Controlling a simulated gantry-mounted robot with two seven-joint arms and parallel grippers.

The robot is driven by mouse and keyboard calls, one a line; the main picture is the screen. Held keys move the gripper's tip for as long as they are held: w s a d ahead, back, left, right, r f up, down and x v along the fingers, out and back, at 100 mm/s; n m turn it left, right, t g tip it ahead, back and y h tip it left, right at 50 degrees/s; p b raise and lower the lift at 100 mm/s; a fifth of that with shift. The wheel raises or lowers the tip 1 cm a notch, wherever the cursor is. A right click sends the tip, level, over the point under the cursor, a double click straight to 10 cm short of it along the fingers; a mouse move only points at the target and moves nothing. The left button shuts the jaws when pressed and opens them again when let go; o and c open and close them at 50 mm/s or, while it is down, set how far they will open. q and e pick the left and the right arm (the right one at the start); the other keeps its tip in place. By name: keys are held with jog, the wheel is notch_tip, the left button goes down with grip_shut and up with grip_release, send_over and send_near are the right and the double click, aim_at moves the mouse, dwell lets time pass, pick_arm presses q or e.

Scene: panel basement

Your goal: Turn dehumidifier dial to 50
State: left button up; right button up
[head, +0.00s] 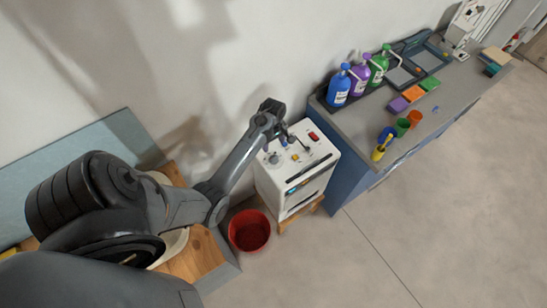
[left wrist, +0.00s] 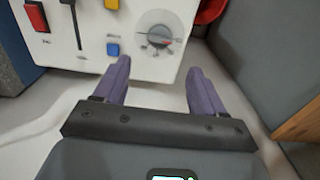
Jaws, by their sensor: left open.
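The dehumidifier (head: 290,190) is a white box on a low wooden stand, with its controls on the top face. In the left wrist view its dial (left wrist: 159,29) is a round grey knob with marks around its lower edge; the number it points at is too small to read. My left gripper (left wrist: 160,75) is open and empty, its two purple fingers pointing at the panel, just short of the dial and apart from it. In the head view my left gripper (head: 284,134) is over the panel's back edge. My right gripper is in neither view.
Beside the dial are a blue button (left wrist: 113,49), a yellow button (left wrist: 112,4), a black slider (left wrist: 73,20) and a red switch (left wrist: 37,16). A red bucket (head: 249,231) stands on the floor by the dehumidifier. A counter (head: 440,100) with bottles is at the right.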

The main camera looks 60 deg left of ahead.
aim_at(273, 157)
pick_arm(q)
notch_tip(273, 157, down, 10)
jog(key=shift+f+b, duration=0.2)
jog(key=shift+b, duration=0.3)
jog(key=c, duration=1.1)
jog(key=shift+o, duration=0.2)
